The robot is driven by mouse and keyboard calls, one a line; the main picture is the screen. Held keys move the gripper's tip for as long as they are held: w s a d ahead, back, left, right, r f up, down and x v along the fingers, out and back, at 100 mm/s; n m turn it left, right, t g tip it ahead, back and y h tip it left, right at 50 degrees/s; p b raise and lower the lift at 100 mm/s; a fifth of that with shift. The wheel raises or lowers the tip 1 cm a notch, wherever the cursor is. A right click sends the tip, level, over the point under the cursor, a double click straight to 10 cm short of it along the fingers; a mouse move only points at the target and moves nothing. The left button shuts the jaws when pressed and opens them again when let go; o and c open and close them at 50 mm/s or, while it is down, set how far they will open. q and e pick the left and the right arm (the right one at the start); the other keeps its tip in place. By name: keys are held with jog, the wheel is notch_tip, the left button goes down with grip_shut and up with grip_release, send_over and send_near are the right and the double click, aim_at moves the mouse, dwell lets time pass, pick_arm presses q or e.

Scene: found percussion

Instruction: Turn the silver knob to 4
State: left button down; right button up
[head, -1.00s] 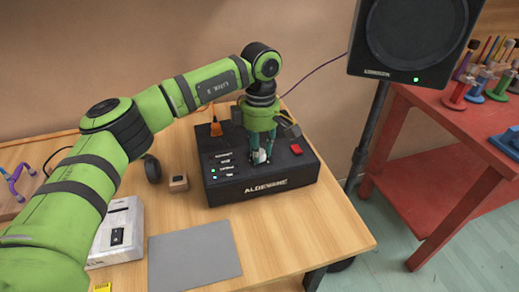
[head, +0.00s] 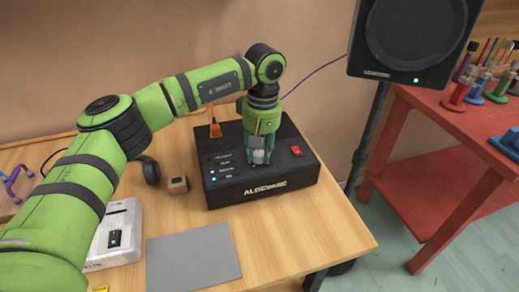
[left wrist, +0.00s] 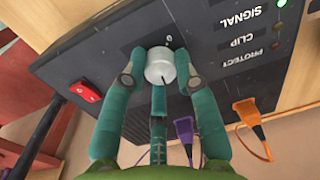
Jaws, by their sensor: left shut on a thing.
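The silver knob (left wrist: 160,66) sits on the top of the black amplifier box (head: 225,193). In the left wrist view its dark pointer line lies on the lower part of its face, and a small white mark shows just above it. Most of the dial scale is hidden, so I cannot read the setting. My left gripper (head: 259,157) points down at the box, its teal fingers closed around the knob. In the head view the knob shows only as a small pale spot between the fingers. My right gripper is not in view.
A red switch (head: 296,151) is right of the knob. Orange (head: 215,130) and purple (left wrist: 183,130) plugs are at the box's back. A small wooden block (head: 178,186), a grey mat (head: 193,256) and a white box (head: 117,238) lie left and in front. A speaker (head: 415,40) stands right.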

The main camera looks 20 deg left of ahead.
aim_at(262, 153)
pick_arm(q)
jog(key=m, duration=0.4)
jog(key=shift+m, duration=2.2)
jog(key=c, duration=0.9)
grip_release()
jog(key=shift+c, duration=0.2)
notch_tip(262, 153, up, 12)
jog(key=shift+d, duration=0.3)
